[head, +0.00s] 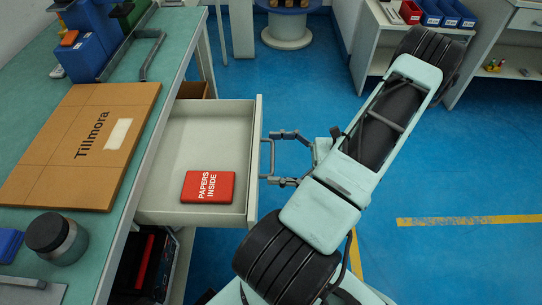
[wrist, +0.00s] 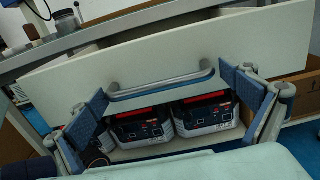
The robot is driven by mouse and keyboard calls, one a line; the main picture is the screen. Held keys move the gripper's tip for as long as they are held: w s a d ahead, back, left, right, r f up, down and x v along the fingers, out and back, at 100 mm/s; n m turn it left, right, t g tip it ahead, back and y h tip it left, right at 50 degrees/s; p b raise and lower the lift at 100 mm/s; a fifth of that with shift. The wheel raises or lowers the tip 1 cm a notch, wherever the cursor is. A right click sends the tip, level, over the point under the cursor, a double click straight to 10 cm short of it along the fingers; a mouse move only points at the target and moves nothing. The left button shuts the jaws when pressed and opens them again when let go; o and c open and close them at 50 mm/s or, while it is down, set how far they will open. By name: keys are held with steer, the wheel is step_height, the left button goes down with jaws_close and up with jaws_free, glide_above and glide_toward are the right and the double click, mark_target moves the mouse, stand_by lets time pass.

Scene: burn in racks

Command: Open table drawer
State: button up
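The table drawer (head: 205,120) is pulled well out from under the green-topped table (head: 178,62), its inside visible. A red box marked "PAPERS INSIDE" (head: 209,187) lies in it. The grey bar handle (head: 271,158) is on the drawer's front; in the wrist view the handle (wrist: 160,86) runs across the middle. My gripper (head: 277,158) is open, its two fingers wide apart near the handle's two ends. In the wrist view the blue finger pads stand left and right of the handle. I cannot tell whether they touch it.
A cardboard box marked "Tillmora" (head: 85,140), a dark-lidded jar (head: 56,238) and blue bins (head: 85,55) are on the table. Red-and-black devices (wrist: 203,112) sit below the drawer. A white shelf (head: 375,45) stands at the back. Blue floor to the right is clear.

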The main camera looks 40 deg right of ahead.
steer(key=v, duration=1.2)
steer(key=shift+s, duration=0.1)
stand_by(0.5)
